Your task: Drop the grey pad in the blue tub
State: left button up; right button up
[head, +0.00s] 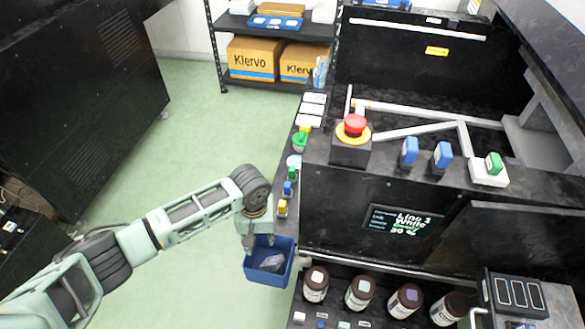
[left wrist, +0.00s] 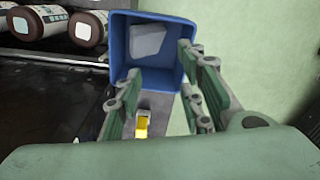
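The blue tub (head: 283,245) hangs low at the machine's front left corner in the head view. It also shows in the left wrist view (left wrist: 121,48). The grey pad (head: 271,262) lies inside the tub, against its floor; the left wrist view shows it in there as a pale grey block (left wrist: 148,42). My left gripper (head: 260,243) is just above the tub. Its fingers (left wrist: 158,88) are spread wide with nothing between them. My right gripper is not in view.
Small bottles with yellow, blue and green caps (head: 288,188) line the narrow ledge beside the machine. A red stop button (head: 355,125) stands on the machine. The green floor (head: 200,120) at left is open.

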pick_arm(q)
notch_tip(320, 180, up, 12)
dwell(0.7)
